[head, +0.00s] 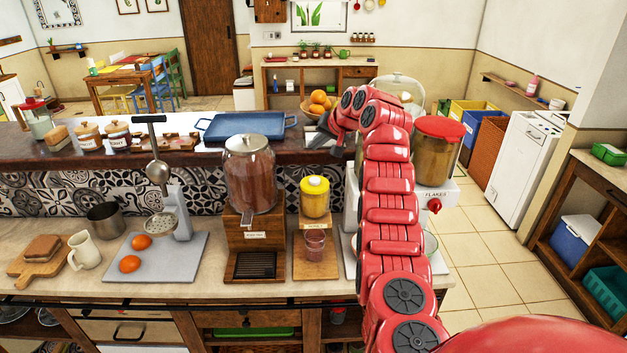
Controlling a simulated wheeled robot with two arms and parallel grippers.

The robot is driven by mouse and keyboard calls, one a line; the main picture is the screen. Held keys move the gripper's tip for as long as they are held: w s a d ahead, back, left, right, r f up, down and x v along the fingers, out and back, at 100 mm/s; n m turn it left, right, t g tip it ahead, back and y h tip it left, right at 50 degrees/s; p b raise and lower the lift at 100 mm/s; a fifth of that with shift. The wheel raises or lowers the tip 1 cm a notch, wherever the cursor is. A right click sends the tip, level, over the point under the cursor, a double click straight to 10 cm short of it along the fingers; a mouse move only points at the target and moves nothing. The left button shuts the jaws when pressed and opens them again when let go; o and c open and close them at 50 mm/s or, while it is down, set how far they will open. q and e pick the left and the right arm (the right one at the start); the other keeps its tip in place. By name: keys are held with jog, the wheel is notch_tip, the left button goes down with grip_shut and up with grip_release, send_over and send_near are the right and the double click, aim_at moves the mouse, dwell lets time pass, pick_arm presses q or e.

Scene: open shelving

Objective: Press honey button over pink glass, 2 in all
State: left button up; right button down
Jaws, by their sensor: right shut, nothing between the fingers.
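The honey dispenser (315,203) is a yellow-lidded jar on a small wooden stand on the counter. A small pink glass (315,245) stands upright on the stand's base, below the jar. My left gripper is not in view.
A large brown dispenser (250,175) stands left of the honey. A red-lidded flakes dispenser (437,150) is to the right, partly behind my arm. A blue tray (246,127) and a fruit bowl (318,106) sit on the raised ledge. A cutting board (185,262) lies at left.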

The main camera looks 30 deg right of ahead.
jog(key=p, duration=0.2)
send_over(317, 181)
notch_tip(317, 181, down, 6)
jog(key=shift+a+r, duration=0.1)
jog(key=shift+r, duration=0.15)
jog(key=shift+f+b, duration=0.8)
jog(key=shift+b, duration=0.05)
jog(key=shift+f+b, duration=0.35)
jog(key=shift+f, duration=0.25)
jog(key=shift+f, duration=0.1)
dwell(0.5)
jog(key=shift+f+b, duration=0.35)
jog(key=shift+b, duration=0.25)
